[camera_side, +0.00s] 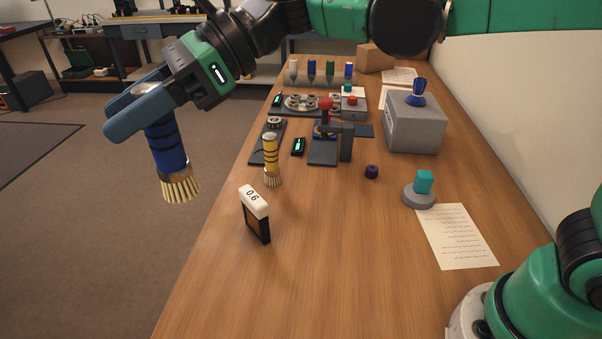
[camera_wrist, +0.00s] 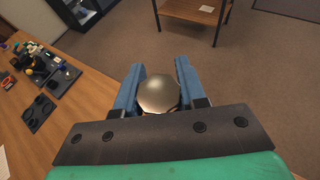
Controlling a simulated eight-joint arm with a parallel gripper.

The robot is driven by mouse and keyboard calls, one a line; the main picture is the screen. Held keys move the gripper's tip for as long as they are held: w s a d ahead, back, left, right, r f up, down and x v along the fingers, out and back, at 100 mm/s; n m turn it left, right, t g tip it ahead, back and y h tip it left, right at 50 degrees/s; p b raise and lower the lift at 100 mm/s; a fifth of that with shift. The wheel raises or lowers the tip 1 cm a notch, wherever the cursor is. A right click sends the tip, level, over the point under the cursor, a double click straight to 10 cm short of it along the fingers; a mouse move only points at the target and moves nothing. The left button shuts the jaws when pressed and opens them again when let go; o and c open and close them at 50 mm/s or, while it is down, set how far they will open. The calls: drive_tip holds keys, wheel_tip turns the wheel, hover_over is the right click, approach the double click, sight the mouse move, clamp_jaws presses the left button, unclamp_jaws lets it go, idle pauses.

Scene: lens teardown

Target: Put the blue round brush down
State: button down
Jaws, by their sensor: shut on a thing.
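The blue round brush (camera_side: 165,147) hangs bristles down in my gripper (camera_side: 128,112), in the side view. It has a dark blue handle with black bands, a metal collar and pale bristles, and leans slightly. My gripper's blue fingers are shut on the upper handle. In the side view the brush appears left of the table's (camera_side: 300,290) left edge, with floor behind it. In the wrist view, the brush's round metallic end (camera_wrist: 158,93) sits between the two fingers (camera_wrist: 158,85), and the rest of it is hidden below.
A yellow brush (camera_side: 271,160) stands bristles down on the table, near a black block marked 0.6 (camera_side: 256,216). A grey box (camera_side: 414,122), a purple knob (camera_side: 371,171) and a paper (camera_side: 456,237) lie to the right. The near table is mostly clear.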

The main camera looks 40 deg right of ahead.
drive_tip(key=w+d+m+t+h, duration=0.3)
drive_tip(key=d+m+t+h, duration=0.1)
drive_tip(key=d, duration=0.9)
drive_tip(key=w+d+m+t+h, duration=0.3)
drive_tip(key=d+m+t+h, duration=0.2)
drive_tip(key=d, duration=0.8)
drive_tip(key=m+t, duration=0.1)
drive_tip(key=m, duration=0.2)
drive_tip(key=shift+d+m+t, duration=0.4)
drive_tip(key=s+a+f+n+g+y, duration=0.5)
drive_tip(key=s+a+n+g, duration=0.15)
drive_tip(key=a, duration=0.35)
drive_tip(key=s+a+f+n+g+y, duration=0.4)
drive_tip(key=s+a+f+n+g, duration=0.15)
drive_tip(key=a+n, duration=0.3)
drive_tip(key=s+a+f+n+g+h, duration=0.2)
drive_tip(key=s+a+n+g, duration=0.1)
drive_tip(key=s+n+g, duration=0.5)
wheel_tip(320, 180, down, 6)
drive_tip(key=s+m, duration=0.1)
drive_tip(key=shift+s+f+g, duration=0.15)
drive_tip(key=shift+s+g, duration=0.05)
drive_tip(key=shift+g, duration=0.2)
